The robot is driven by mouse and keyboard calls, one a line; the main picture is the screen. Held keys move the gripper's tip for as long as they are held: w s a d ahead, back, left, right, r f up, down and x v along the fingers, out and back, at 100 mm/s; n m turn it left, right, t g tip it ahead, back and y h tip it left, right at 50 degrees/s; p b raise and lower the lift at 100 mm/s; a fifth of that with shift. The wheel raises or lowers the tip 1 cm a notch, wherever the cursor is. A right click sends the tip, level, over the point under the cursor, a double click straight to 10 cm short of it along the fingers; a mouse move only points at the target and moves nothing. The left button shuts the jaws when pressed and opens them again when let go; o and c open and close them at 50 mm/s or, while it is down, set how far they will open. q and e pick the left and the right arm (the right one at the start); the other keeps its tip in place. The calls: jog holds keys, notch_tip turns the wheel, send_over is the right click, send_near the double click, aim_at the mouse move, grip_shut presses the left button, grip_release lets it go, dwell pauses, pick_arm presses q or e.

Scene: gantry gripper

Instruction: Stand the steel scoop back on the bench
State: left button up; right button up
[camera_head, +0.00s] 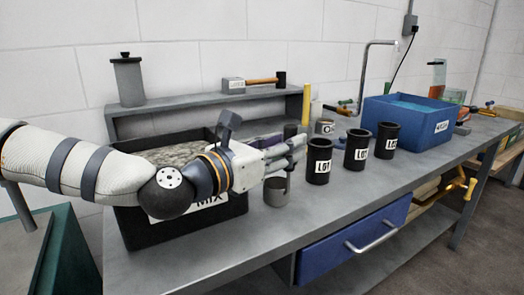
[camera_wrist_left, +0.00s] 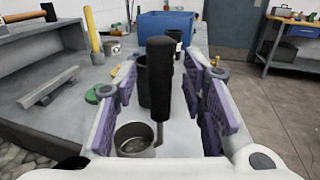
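The steel scoop has a round grey cup (camera_head: 277,192) and a tall black handle (camera_wrist_left: 165,75). Its cup (camera_wrist_left: 134,140) appears to rest on the bench (camera_head: 190,262) with the handle upright; a thin shank joins them. In the head view the handle top (camera_head: 290,131) shows above my left gripper (camera_head: 302,146), which partly hides the scoop. In the left wrist view the purple-padded fingers (camera_wrist_left: 168,100) are apart, with the handle between them and a gap seen on each side. My right gripper is out of view.
Black cups LG1 (camera_head: 319,161), LG2 (camera_head: 357,149) and a third (camera_head: 387,140) stand close right of the scoop. The black MIX bin (camera_head: 185,225) is under my left arm. A blue bin (camera_head: 408,122) stands farther right. The bench's front strip is clear.

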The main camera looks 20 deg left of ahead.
pick_arm(q)
jog(key=p+v, duration=0.1)
jog(key=v, duration=0.9)
jog(key=shift+p, duration=0.4)
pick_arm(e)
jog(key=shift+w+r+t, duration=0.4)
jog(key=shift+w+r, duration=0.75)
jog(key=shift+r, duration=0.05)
